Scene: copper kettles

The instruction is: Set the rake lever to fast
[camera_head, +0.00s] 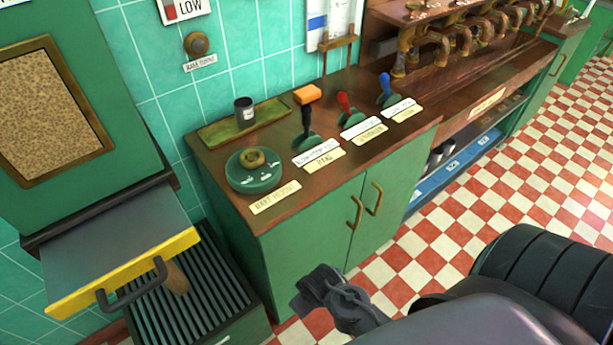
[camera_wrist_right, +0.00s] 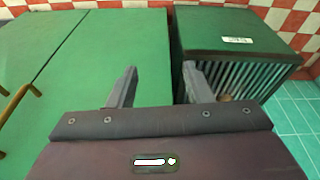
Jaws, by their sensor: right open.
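The rake lever (camera_head: 307,121), with a black handle on a green base, stands on the wooden counter top. It looks nearly upright; its setting cannot be read. In front of it are a white scale plate (camera_head: 317,151) and a cream plate (camera_head: 324,160) that seems to read RAKE. My right gripper (camera_head: 314,284) is open and empty, low in front of the green cabinet doors and well apart from the lever. In the right wrist view its two fingers (camera_wrist_right: 160,75) are spread over the green cabinet and floor unit. My left gripper is not in view.
Red (camera_head: 345,104) and blue (camera_head: 386,91) levers stand right of the rake lever. A round green dial (camera_head: 254,170) is to its left, with a dark cup (camera_head: 244,112) on a tray behind. An orange block (camera_head: 307,94) lies behind the lever. Door handles (camera_head: 355,212) stick out in front.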

